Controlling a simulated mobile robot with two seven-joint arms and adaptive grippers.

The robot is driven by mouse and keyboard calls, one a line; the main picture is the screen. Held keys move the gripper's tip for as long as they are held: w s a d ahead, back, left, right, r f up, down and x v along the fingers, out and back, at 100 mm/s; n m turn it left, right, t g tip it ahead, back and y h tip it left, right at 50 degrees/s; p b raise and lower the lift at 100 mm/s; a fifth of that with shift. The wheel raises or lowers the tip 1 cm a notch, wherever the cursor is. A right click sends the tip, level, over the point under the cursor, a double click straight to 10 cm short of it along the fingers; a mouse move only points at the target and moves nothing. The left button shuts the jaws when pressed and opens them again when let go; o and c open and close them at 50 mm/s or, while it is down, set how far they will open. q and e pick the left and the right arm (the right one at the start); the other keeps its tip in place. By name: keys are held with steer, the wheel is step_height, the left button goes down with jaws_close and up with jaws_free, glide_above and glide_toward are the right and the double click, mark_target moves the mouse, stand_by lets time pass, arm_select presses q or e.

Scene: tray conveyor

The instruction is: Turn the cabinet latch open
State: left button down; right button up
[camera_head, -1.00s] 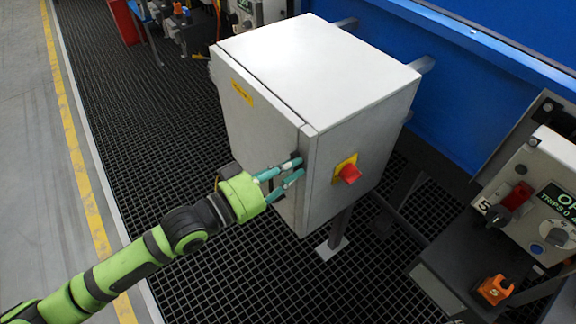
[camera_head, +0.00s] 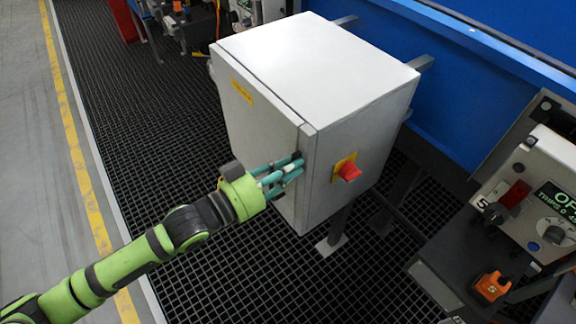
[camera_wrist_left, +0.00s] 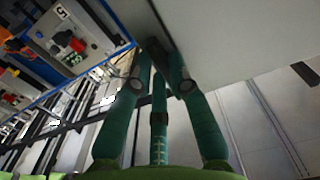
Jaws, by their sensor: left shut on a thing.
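The grey-white cabinet (camera_head: 318,62) stands in the middle of the head view, its door (camera_head: 258,128) facing left and looking shut. The dark latch is at the door's edge, mostly hidden behind my fingers in the head view. In the left wrist view the latch (camera_wrist_left: 154,44) shows as a dark piece between the fingertips. My left gripper (camera_head: 290,169) has teal fingers closed on the latch, and they also converge on it in the left wrist view (camera_wrist_left: 163,62). How far the latch is turned cannot be told. My right gripper is not in view.
A red rotary switch (camera_head: 348,172) on a yellow plate sits on the cabinet's right side, close to my fingers. A control panel (camera_head: 535,195) stands at the right. A blue wall (camera_head: 455,95) is behind. Black grid flooring (camera_head: 150,130) on the left is clear.

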arm_select(q)
steer(key=c, duration=1.2)
jaws_free()
steer(key=v, duration=1.2)
